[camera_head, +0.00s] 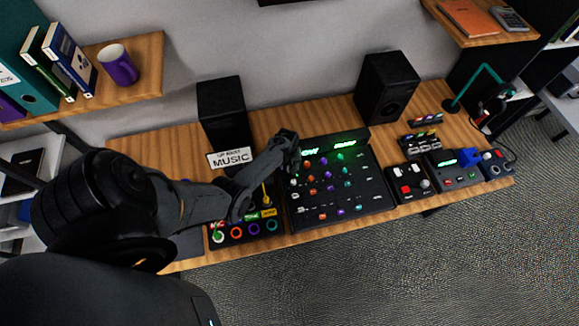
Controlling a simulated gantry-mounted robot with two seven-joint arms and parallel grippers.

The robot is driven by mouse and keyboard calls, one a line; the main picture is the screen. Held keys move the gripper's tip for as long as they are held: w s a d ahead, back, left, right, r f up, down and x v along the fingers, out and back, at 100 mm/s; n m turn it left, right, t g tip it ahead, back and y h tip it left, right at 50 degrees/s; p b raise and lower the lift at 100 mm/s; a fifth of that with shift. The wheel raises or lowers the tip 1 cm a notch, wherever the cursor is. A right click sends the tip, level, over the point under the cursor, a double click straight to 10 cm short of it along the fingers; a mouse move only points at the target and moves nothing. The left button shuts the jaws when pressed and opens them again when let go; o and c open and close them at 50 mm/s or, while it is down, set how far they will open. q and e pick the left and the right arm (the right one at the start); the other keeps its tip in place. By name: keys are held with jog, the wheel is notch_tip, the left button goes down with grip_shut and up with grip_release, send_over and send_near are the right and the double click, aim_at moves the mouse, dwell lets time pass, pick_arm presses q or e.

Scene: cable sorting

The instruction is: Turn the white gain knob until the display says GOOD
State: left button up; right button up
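The black mixer (357,204) stands on the wooden desk, with rows of coloured knobs on its face. A white knob (294,182) shows at its left edge, just below my gripper. My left gripper (294,158) reaches in from the left over the mixer's upper left corner. Its fingers are too small and dark to tell open from shut, or whether they touch a knob. My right gripper is out of view.
A box with coloured rings (239,233) and a cable stands left of the mixer, partly under my arm. Two black speakers (386,86) stand behind. Small devices (411,183) and a teal lamp (474,85) are at the right. A shelf (141,75) hangs upper left.

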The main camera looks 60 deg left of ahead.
pick_arm(q)
jog(key=shift+f, duration=0.35)
grip_shut()
jog(key=shift+r+m, duration=0.1)
jog(key=shift+m, duration=0.8)
jog(key=m, duration=0.3)
jog(key=shift+p, duration=0.4)
grip_release()
